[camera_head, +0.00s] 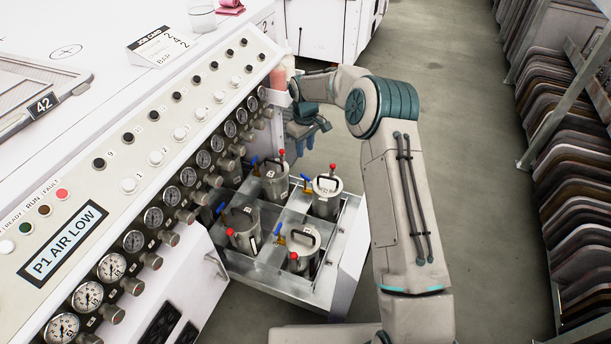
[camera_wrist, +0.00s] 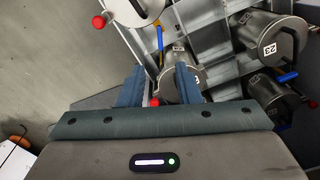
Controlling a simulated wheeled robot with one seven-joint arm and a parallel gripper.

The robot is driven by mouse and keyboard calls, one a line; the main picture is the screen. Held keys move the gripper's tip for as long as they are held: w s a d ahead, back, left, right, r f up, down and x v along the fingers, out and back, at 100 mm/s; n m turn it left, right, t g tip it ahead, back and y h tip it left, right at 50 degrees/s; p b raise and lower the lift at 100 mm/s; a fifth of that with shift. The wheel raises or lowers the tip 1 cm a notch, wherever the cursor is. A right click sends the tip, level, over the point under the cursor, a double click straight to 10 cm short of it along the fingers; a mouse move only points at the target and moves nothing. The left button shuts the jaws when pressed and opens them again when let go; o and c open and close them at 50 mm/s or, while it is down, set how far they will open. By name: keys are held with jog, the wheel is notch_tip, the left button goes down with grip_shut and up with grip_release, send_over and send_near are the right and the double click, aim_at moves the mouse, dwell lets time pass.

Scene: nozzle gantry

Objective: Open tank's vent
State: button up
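Several steel tanks with black handles stand in a compartmented metal drawer. In the head view they are a back-left tank (camera_head: 274,186), a back-right tank (camera_head: 325,205), a front-left tank (camera_head: 243,232) and a front-right tank (camera_head: 301,240). Each has a red knob, such as the back-left knob (camera_head: 282,152) and back-right knob (camera_head: 333,167). My gripper (camera_head: 305,142) is above and behind the drawer's far end. In the wrist view my gripper (camera_wrist: 158,86) is open, its blue fingers apart. A tank (camera_wrist: 182,78) and a red knob (camera_wrist: 155,102) show between the fingers; contact cannot be told.
The white console (camera_head: 150,170) with gauges, knobs and a "P1 AIR LOW" display is left of the drawer (camera_head: 345,255). Blue valve levers (camera_head: 278,229) stick up beside the tanks. A rack of dark panels (camera_head: 570,180) stands at right. Floor (camera_head: 470,120) between is clear.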

aim_at(305, 176)
notch_tip(305, 176, down, 12)
jog(key=b, duration=0.3)
jog(key=shift+b, duration=0.4)
grip_shut()
